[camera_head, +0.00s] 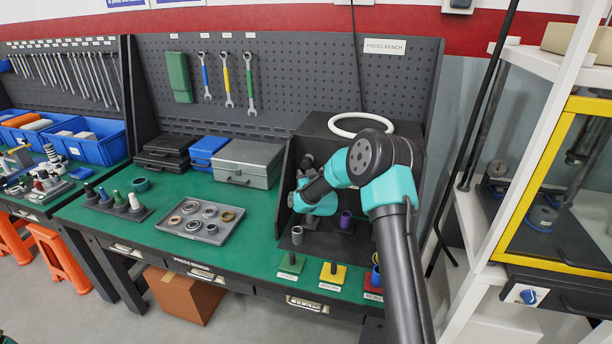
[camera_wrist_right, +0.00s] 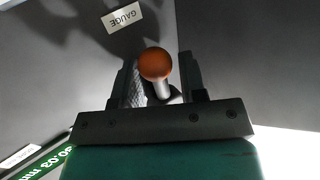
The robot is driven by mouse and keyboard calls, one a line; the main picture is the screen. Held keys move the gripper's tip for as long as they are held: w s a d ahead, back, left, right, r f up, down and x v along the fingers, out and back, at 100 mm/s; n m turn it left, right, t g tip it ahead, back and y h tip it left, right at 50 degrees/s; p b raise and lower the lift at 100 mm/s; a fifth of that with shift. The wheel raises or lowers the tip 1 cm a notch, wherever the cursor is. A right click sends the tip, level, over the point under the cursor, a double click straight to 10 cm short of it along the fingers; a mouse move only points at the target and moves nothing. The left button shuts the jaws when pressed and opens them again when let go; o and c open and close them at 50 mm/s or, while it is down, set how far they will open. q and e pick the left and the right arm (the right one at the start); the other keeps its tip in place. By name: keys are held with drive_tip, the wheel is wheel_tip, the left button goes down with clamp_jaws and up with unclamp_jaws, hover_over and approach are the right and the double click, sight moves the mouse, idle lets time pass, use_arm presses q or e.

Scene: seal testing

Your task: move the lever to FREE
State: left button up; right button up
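The lever shows in the right wrist view as an orange ball knob (camera_wrist_right: 154,63) on a short pale metal stem (camera_wrist_right: 163,89). My right gripper (camera_wrist_right: 158,68) is open, with one dark finger on each side of the knob. A narrow gap shows on the right; contact on the left is unclear. In the head view my right arm reaches into the dark press box (camera_head: 402,215), where its own links hide the lever and most of the gripper. A white GAUGE label (camera_wrist_right: 123,17) is beyond the knob. No FREE marking is readable. My left gripper is not in view.
A white ring (camera_head: 361,124) lies on top of the box. A grey cup (camera_head: 297,235) and a purple cup (camera_head: 346,220) stand near the arm. Green (camera_head: 291,264), yellow (camera_head: 332,276) and red (camera_head: 373,283) post stands line the front edge. A tray of rings (camera_head: 200,222) lies left.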

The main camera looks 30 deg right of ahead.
drive_tip(key=shift+c, duration=0.2)
clamp_jaws()
drive_tip(key=shift+s+d, duration=0.1)
